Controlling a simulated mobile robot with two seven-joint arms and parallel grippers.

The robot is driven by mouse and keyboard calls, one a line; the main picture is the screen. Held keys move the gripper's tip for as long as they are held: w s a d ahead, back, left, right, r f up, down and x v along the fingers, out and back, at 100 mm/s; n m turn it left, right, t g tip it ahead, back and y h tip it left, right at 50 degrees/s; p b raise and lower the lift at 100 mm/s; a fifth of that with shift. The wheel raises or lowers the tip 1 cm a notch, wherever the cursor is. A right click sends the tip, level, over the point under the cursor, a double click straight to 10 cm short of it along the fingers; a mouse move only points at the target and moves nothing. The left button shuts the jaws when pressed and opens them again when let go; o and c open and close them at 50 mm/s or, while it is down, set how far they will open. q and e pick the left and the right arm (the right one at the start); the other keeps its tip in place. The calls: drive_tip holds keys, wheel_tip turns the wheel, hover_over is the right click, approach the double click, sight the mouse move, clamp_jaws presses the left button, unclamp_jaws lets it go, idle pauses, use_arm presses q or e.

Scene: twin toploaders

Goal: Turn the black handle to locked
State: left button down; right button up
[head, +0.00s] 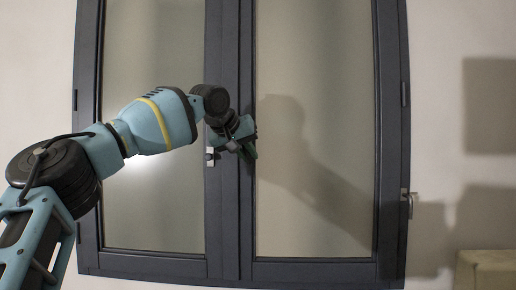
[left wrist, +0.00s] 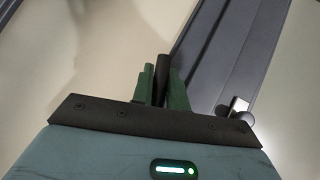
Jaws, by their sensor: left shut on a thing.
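The black handle (left wrist: 161,78) shows in the left wrist view as a dark bar standing between my two green fingers. My left gripper (head: 250,150) is at the middle upright of the dark window frame in the head view; in the left wrist view its fingers (left wrist: 162,88) are shut on the black handle. In the head view the gripper hides the handle, so its angle is hard to tell there. My right gripper is in neither view.
The dark-framed window (head: 230,270) has two frosted panes and looks closed. A small silver fitting (head: 210,156) sits left of my left gripper. Another silver handle (head: 409,198) is on the frame's right edge. A pale box-like thing (head: 486,270) stands at lower right.

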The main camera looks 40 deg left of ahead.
use_arm(q)
drive_tip(key=shift+s+a+f+m+g+y, duration=0.2)
drive_tip(key=shift+s+a+m+g+y, duration=0.7)
drive_tip(key=shift+g, duration=0.3)
drive_tip(key=c, duration=1.4)
unclamp_jaws()
drive_tip(key=shift+a, duration=0.1)
drive_tip(key=shift+v, duration=3.9)
